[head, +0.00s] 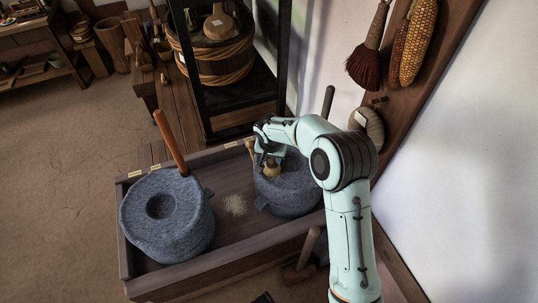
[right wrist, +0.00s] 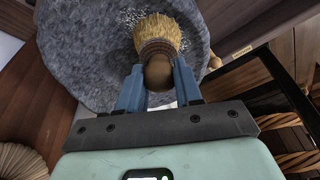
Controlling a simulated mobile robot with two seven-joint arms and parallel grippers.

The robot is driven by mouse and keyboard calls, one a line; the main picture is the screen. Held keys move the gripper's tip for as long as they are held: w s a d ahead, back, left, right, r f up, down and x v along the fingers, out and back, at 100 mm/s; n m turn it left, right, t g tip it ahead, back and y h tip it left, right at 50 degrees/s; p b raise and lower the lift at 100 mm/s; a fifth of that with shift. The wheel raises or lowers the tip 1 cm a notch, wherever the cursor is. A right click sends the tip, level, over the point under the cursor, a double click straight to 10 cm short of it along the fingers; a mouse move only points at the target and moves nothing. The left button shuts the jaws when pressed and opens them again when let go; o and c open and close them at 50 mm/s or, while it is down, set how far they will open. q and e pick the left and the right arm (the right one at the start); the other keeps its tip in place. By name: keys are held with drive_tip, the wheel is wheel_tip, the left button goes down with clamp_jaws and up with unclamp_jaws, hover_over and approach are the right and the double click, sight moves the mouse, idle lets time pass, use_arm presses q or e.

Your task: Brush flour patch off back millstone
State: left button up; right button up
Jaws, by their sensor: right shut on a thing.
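My right gripper (head: 268,157) is shut on a brush with pale straw bristles (right wrist: 160,33) and a round brown knob. In the head view the brush (head: 272,171) is over the right-hand grey millstone (head: 288,198), which I take as the back one. My arm hides part of this stone. In the right wrist view the bristles overlap the millstone (right wrist: 85,50); I cannot tell whether they press on it. White flour specks (right wrist: 126,18) show on the stone around the bristles. My left gripper is not in view.
Another millstone (head: 165,218) with an orange-brown handle stands at the left of the wooden tray (head: 225,262). Pale flour (head: 235,204) lies on the tray floor between the stones. A dark rack (head: 240,100) with a wooden tub stands behind; a wall board with corn is at right.

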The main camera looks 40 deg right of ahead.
drive_tip(key=shift+s+a+f+b, duration=0.15)
drive_tip(key=shift+s+b, duration=0.45)
drive_tip(key=shift+s, duration=0.35)
drive_tip(key=shift+s+a+f+b, duration=0.1)
drive_tip(key=shift+s+b, duration=0.5)
drive_tip(key=shift+s, duration=0.35)
drive_tip(key=shift+s+a+b, duration=0.1)
drive_tip(key=shift+s+b, duration=0.3)
drive_tip(key=shift+s, duration=0.4)
drive_tip(key=shift+w+d+r+p, duration=0.15)
drive_tip(key=shift+w+p, duration=0.25)
drive_tip(key=shift+w, duration=0.7)
drive_tip(key=shift+w+d+r+p, duration=0.15)
drive_tip(key=shift+w+p, duration=0.2)
drive_tip(key=shift+w, duration=0.75)
drive_tip(key=shift+w+d+f+p, duration=0.1)
drive_tip(key=shift+w+p, duration=0.2)
drive_tip(key=shift+w, duration=0.4)
drive_tip(key=shift+w+d+f+p, duration=0.1)
drive_tip(key=shift+w+p, duration=0.15)
drive_tip(key=shift+w, duration=0.45)
drive_tip(key=shift+w+d+r+p, duration=0.1)
drive_tip(key=shift+w+r+p, duration=0.05)
drive_tip(key=shift+w+p, duration=0.45)
drive_tip(key=shift+w+d+p, duration=0.15)
drive_tip(key=shift+w+p, duration=0.4)
drive_tip(key=shift+w, duration=0.7)
drive_tip(key=shift+r+p, duration=1.7)
drive_tip(key=shift+r, duration=1.3)
